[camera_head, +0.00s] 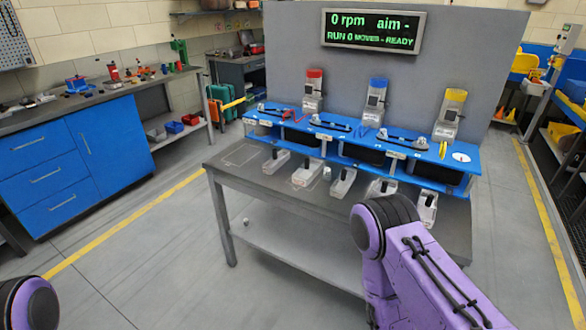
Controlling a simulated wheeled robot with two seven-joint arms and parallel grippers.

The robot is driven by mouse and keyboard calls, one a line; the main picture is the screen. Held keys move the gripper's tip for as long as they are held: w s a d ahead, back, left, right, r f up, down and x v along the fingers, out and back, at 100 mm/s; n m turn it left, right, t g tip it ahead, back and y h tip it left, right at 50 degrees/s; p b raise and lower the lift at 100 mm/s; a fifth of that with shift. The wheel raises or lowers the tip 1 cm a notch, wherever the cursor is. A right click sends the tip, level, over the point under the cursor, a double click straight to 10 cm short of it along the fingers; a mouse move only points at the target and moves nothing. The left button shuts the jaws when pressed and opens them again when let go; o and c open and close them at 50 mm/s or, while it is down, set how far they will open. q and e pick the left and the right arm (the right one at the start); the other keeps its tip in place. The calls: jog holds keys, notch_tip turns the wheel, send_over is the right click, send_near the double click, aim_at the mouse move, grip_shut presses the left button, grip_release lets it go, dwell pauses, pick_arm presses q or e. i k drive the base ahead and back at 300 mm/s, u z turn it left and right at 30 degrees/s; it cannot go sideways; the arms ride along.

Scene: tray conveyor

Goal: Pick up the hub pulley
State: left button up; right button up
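I cannot single out the hub pulley by sight. A grey table (225,166) stands ahead with a raised blue shelf (407,151) along its back. Several small pale grey pieces, among them one at the left (276,161) and one further right (343,183), lie in a row on the tabletop in front of the shelf. My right arm's purple links cover the table's front right part. Only a bit of my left arm shows at the bottom left. Neither gripper is in view.
A grey panel behind the table carries a display (372,32) reading 0 rpm. Three upright devices with red (314,74), blue and yellow tops stand on the blue shelf. A blue cabinet (50,175) stands at the left. The floor between cabinet and table is clear.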

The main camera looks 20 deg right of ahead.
aim_at(327, 175)
jog(key=u, duration=0.2)
jog(key=i, duration=0.95)
jog(key=z, duration=0.3)
